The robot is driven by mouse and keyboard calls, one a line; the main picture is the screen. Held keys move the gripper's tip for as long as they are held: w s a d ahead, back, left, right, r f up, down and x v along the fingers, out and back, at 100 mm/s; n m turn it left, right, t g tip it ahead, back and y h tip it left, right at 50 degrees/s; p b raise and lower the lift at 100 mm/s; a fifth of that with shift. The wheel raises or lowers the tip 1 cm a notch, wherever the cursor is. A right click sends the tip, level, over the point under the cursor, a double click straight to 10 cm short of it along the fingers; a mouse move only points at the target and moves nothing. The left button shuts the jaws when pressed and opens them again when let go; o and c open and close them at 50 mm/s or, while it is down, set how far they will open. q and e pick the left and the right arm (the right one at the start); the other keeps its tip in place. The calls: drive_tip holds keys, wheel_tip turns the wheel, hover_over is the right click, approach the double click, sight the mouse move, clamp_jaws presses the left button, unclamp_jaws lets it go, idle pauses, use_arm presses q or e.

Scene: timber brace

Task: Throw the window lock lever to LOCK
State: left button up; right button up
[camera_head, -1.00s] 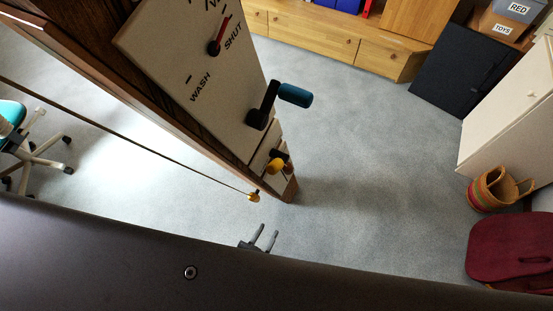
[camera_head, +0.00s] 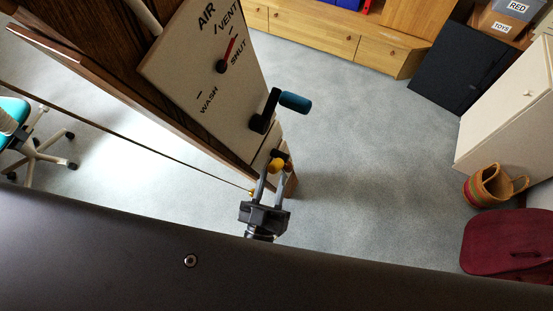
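A small lever with a yellow knob (camera_head: 276,165) sits on a black mount at the lower end of the pale panel, likely the window lock lever. No LOCK lettering is readable. My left gripper (camera_head: 273,178) points up the picture at it. Its two grey fingers are apart, one on each side of the yellow knob as seen from here. I cannot tell whether they touch it. My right gripper is not in view.
Just above, a black crank with a blue handle (camera_head: 294,102) juts from the panel (camera_head: 190,70), which has a red pointer (camera_head: 227,53) near SHUT. A thin cord (camera_head: 150,145) runs to a small yellow end beside my left finger. Open carpet (camera_head: 370,150) lies right.

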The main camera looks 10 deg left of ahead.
sight(276, 166)
use_arm(q)
drive_tip(key=shift+p+x, duration=0.6)
drive_tip(key=shift+x, duration=1.55)
drive_tip(key=shift+c, duration=0.2)
clamp_jaws()
